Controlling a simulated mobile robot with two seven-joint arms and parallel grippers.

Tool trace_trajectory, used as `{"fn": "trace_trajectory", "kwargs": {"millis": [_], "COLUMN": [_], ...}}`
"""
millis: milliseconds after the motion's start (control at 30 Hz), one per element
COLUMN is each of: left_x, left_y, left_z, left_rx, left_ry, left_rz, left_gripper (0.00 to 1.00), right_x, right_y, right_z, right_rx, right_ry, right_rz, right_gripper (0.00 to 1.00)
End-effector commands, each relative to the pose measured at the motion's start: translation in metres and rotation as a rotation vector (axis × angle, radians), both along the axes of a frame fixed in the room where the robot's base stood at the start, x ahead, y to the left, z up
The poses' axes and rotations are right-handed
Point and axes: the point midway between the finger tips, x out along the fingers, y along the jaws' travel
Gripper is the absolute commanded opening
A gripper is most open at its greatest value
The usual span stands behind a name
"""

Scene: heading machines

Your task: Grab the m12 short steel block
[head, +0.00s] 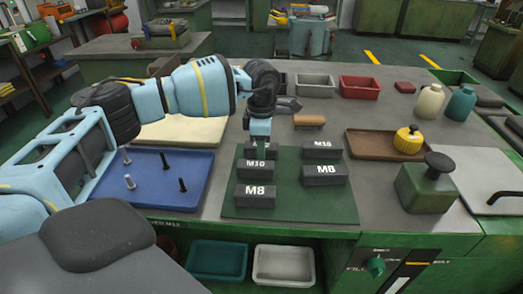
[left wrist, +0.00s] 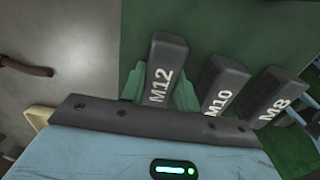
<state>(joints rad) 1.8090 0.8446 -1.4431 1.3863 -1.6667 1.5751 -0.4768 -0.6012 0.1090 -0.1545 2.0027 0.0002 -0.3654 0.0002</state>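The M12 steel block (left wrist: 167,62) is dark with a white label and stands on the green mat (head: 290,206). My right gripper is not in view.
Right M10 (head: 322,151) and M8 (head: 325,176) blocks share the mat. A blue tray (head: 150,195) with several bolts lies left. Bins line the back.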

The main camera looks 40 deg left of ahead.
Motion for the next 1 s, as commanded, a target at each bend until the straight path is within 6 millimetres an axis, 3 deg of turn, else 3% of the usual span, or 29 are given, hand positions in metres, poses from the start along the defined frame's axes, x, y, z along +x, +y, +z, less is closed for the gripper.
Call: {"fn": "trace_trajectory", "kwargs": {"millis": [167, 533, 1000], "left_x": [0.000, 0.001, 0.001], "left_y": [0.000, 0.000, -0.001], "left_z": [0.000, 0.009, 0.086], "left_rx": [0.000, -0.001, -0.002], "left_ry": [0.000, -0.004, -0.005], "left_rz": [0.000, 0.000, -0.001], "left_gripper": [0.00, 0.00, 0.00], "right_x": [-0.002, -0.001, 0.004], "right_y": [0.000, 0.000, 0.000], "right_z": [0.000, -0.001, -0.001], "right_rx": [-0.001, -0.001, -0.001], "right_ry": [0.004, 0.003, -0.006], "right_rz": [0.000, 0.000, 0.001], "right_gripper": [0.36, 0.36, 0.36]}}
